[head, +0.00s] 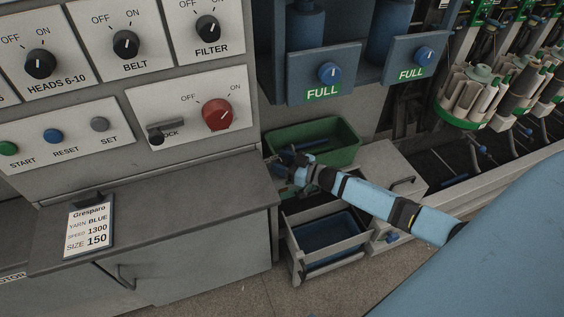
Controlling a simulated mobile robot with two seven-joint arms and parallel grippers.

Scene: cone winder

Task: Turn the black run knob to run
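No knob labelled RUN shows in this view. Black knobs on the white panels are labelled HEADS 6-10 (41,64), BELT (126,44) and FILTER (207,29), each with OFF and ON marks. My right arm comes in from the right, and its gripper (281,164) is beside the right end of the grey ledge, in front of the green bin. The gripper is small and dark here, and I cannot tell whether its fingers are open or shut. It is apart from all the knobs. My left gripper is out of view.
A red OFF/ON knob (217,114) and a lock lever (165,131) sit on the lower panel, beside green, blue and grey buttons. The grey ledge (150,205) carries a Gresparo card (88,228). A green bin (335,147) and a blue-lined crate (325,232) stand right.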

